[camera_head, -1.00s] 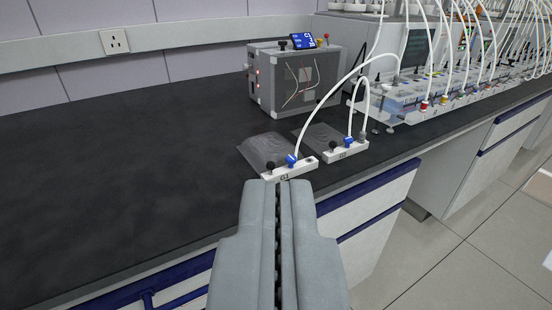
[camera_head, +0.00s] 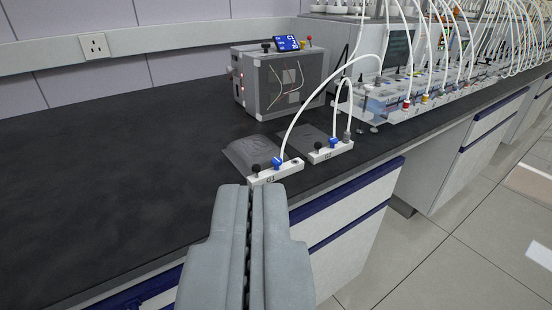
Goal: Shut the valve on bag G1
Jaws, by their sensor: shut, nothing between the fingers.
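Bag G1 (camera_head: 246,150) is a flat grey bag on the black bench, with a white bar (camera_head: 288,169) labelled G1 at its front. On that bar sit a blue valve (camera_head: 277,163) with a white tube rising from beside it and a black knob (camera_head: 256,170). My gripper (camera_head: 251,188) is shut and empty. Its tips show just in front of the G1 bar's left end in the picture; I cannot tell the gap between them.
Bag G2 (camera_head: 301,139) lies just right, with its own blue valve (camera_head: 333,142) and tube. A grey box with a screen (camera_head: 277,80) stands behind. A long row of tubed reactors (camera_head: 440,85) fills the right. The bench's left part is clear.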

